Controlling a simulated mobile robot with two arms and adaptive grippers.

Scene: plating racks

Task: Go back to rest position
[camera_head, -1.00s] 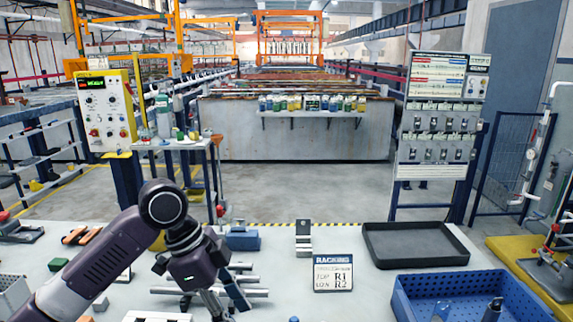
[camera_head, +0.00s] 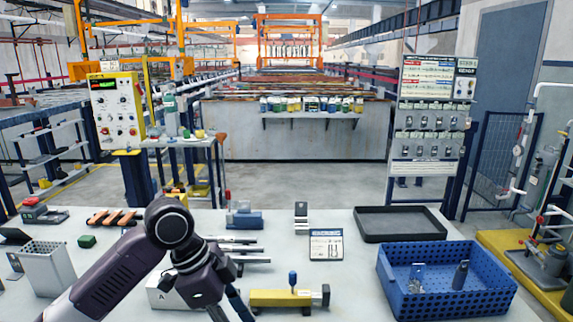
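My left arm comes in from the lower left over the white table. My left gripper (camera_head: 230,306) points down at the bottom edge of the head view and is partly cut off by it. Its fingertips are out of sight, so I cannot tell whether it is open or shut. I see nothing held in it. A yellow fixture (camera_head: 280,298) with a blue knob lies just right of it, and a white box marked A (camera_head: 163,296) is partly behind my arm. My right gripper is not in view.
A blue perforated bin (camera_head: 440,300) with small parts stands at the front right. A black tray (camera_head: 400,224) lies behind it. A racking sign (camera_head: 326,244), metal bars (camera_head: 245,259) and a grey bin (camera_head: 47,270) are on the table. The table between sign and blue bin is clear.

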